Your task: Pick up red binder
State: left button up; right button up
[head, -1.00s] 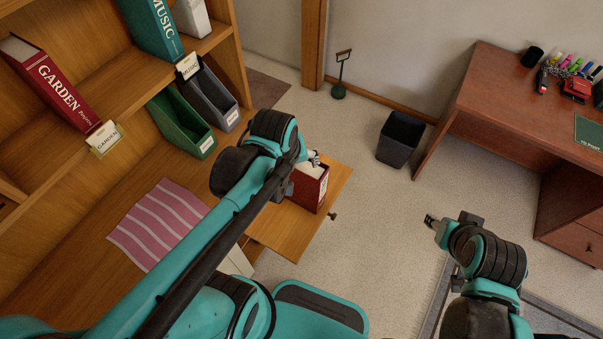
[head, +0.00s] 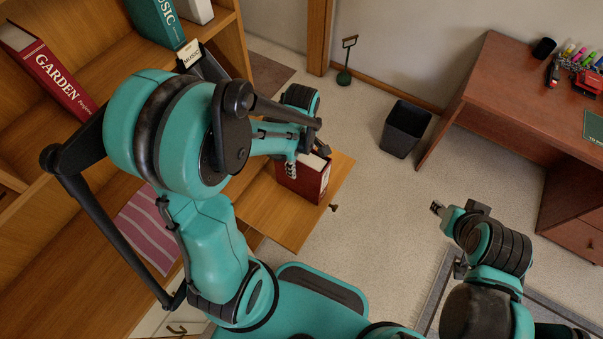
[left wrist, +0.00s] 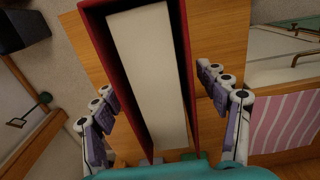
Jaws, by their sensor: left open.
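The red binder (head: 313,182) stands upright on the wooden leaf beside the shelves in the head view. My left gripper (head: 306,157) is right at its top, partly hidden by my own arm. In the left wrist view, the red binder (left wrist: 150,60) with its pale page block fills the middle. The fingers of my left gripper (left wrist: 155,85) are spread on either side of it, open, with gaps between them and the covers. My right gripper (head: 437,208) is well away to the right over the floor; its jaws are too small to read.
A red garden book (head: 45,70) and a teal music book (head: 155,22) lean on the shelves. A pink striped cloth (head: 150,230) lies on the lower wood surface. A black bin (head: 405,130) stands on the carpet, with a desk (head: 510,90) at right. Open floor lies between.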

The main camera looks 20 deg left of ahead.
pick_arm(q)
jog(key=shift+f, duration=0.55)
grip_shut()
